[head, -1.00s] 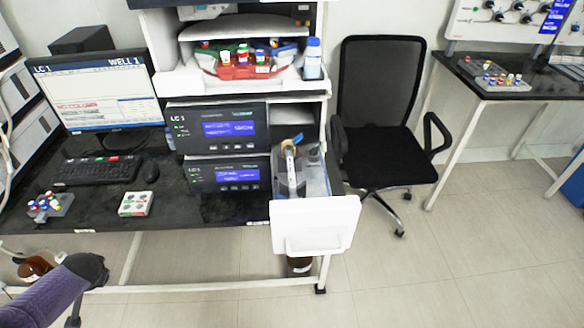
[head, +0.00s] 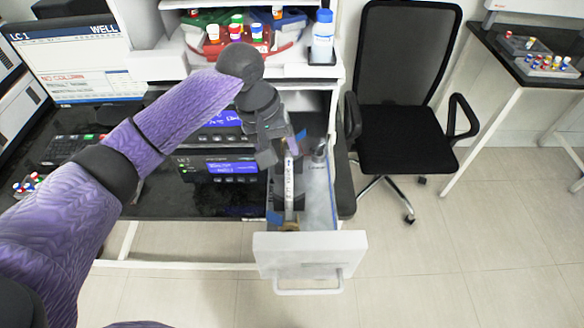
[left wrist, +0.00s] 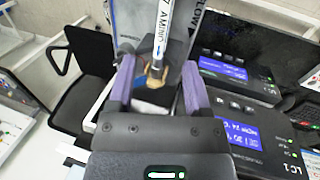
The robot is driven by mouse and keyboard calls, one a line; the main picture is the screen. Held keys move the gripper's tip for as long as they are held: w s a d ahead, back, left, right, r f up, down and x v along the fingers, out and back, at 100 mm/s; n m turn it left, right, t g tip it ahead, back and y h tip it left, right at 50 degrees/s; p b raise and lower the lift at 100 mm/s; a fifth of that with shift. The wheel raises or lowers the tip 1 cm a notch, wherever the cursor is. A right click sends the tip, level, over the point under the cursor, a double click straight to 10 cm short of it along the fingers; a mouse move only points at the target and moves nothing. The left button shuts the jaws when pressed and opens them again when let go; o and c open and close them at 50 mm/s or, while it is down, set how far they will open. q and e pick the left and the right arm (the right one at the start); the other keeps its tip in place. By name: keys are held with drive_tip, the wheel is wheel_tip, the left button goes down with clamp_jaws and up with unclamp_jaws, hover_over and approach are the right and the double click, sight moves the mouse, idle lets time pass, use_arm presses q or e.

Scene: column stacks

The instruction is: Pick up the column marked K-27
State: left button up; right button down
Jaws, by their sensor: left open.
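A slim white column (head: 289,190) with dark lettering is in the open drawer (head: 310,243). In the left wrist view the column (left wrist: 163,28) shows part of its label, "7 AMINO"; the full marking is not readable. My left gripper (head: 285,150) is over the drawer. In the left wrist view its two purple fingers (left wrist: 157,65) are apart, one on each side of the column's near end. I see no clear contact between fingers and column. My right gripper is not in view.
LC1 modules (head: 222,168) stand just left of the drawer, close to my left arm. A shelf above holds a red tray (head: 238,48) of small bottles and a wash bottle (head: 322,38). A black chair (head: 405,110) stands to the right. Floor in front is clear.

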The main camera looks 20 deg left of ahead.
sight(288, 178)
use_arm(q)
drive_tip(key=x, duration=0.3)
drive_tip(key=s+b+x, duration=0.1)
drive_tip(key=x, duration=0.2)
drive_tip(key=shift+s+f, duration=0.15)
drive_tip(key=shift+f, duration=0.3)
drive_tip(key=shift+d, duration=0.1)
clamp_jaws()
